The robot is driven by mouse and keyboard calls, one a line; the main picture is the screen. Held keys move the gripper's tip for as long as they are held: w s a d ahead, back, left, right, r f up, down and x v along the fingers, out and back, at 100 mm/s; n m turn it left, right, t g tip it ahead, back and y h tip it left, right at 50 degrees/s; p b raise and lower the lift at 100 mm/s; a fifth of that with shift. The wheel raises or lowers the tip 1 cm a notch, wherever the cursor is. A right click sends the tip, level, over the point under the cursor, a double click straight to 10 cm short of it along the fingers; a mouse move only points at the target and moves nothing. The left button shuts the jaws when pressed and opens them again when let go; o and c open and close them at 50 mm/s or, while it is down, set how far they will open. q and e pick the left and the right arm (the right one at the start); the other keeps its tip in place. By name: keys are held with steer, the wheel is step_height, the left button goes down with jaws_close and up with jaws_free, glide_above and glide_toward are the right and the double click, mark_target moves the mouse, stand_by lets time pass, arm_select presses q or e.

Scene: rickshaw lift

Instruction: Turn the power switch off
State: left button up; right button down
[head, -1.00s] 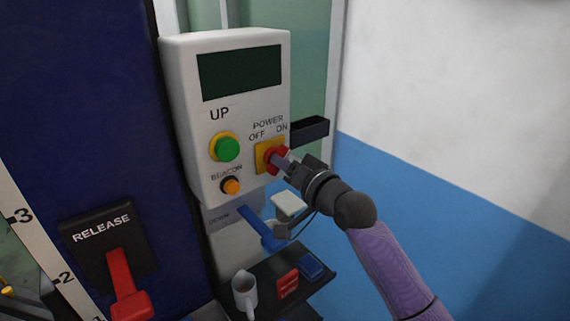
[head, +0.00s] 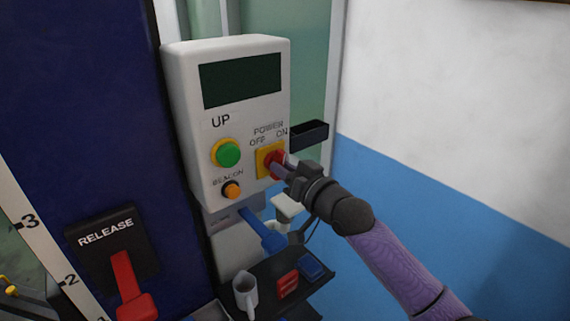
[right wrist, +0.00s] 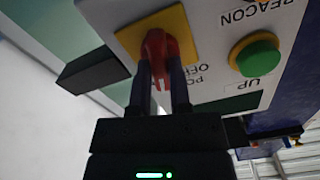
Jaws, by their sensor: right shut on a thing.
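The power switch is a red knob (head: 273,162) on a yellow plate (head: 262,158), at the lower right of the white control box (head: 205,140), under the labels POWER, OFF and ON. My right gripper (head: 281,168) reaches it from the lower right and is shut on the knob. In the right wrist view the red knob (right wrist: 160,44) sits between the two dark fingertips of my right gripper (right wrist: 163,68). The fingers partly hide the knob, and I cannot tell clearly whether it points to OFF or ON. My left gripper is not in view.
A green UP button (head: 228,153) and an orange BEACON button (head: 232,190) sit left of the switch. A red RELEASE lever (head: 128,285) is at lower left.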

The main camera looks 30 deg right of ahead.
steer(key=n+p, duration=0.4)
steer(key=n, duration=0.7)
steer(key=shift+p, duration=0.4)
steer(key=shift+n, duration=0.3)
steer(key=c, duration=0.6)
jaws_free()
steer(key=shift+o, duration=0.2)
steer(key=s, duration=1)
steer(key=shift+d, duration=0.35)
